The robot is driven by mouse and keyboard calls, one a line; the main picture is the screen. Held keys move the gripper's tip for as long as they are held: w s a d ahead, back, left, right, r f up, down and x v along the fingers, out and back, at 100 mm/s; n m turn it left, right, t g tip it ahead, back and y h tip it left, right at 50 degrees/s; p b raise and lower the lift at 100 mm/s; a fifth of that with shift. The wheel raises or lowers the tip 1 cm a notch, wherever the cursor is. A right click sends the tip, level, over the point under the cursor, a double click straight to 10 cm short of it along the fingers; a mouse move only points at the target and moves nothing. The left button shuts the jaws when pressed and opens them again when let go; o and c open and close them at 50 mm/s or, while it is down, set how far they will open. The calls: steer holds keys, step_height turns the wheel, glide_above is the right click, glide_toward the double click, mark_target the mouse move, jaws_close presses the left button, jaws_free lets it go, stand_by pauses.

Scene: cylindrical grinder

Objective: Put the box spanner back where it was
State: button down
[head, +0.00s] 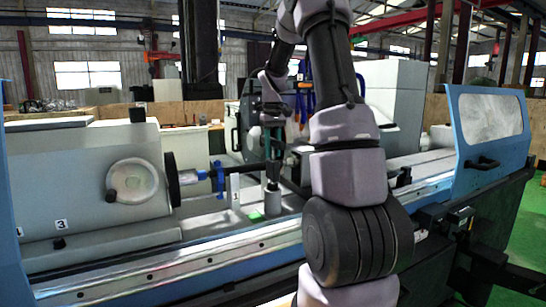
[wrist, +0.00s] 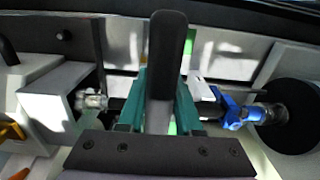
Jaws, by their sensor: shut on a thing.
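My gripper (head: 272,146), with teal fingers, points down over the machine bed in the head view. It is shut on a long dark bar, which I take to be the box spanner (wrist: 166,70). In the wrist view the bar runs between the two fingers and its rounded end comes toward the camera. In the head view the bar's lower part is dark and small, just above or at a short grey cylinder (head: 273,193) standing on the bed. I cannot tell whether the bar touches or enters the cylinder.
A blue clamp (head: 218,178) sits on the work spindle, left of my gripper; it also shows in the wrist view (wrist: 232,110). A light upright plate (head: 235,188) and a green block (head: 256,216) are close by. The handwheel (head: 132,181) is further left, a blue-framed guard (head: 489,122) right.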

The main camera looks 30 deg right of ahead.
steer(key=shift+f, duration=1.05)
steer(key=c, duration=0.6)
jaws_free()
steer(key=shift+f, duration=0.15)
step_height(320, 180, up, 12)
steer(key=shift+r, duration=0.1)
steer(key=s+a+r+m+t, duration=0.1)
steer(key=s+a+t, duration=0.1)
steer(key=s+a, duration=0.3)
steer(key=s+a+r+m+t+y, duration=0.1)
steer(key=s+a, duration=0.4)
steer(key=s, duration=0.8)
steer(key=s+a+r+m+t+y, duration=0.1)
steer(key=s+a+t, duration=0.3)
steer(key=s, duration=0.4)
steer(key=shift+s+a+r+m, duration=0.25)
steer(key=shift+s+a+m, duration=0.15)
steer(key=shift+a+m, duration=0.4)
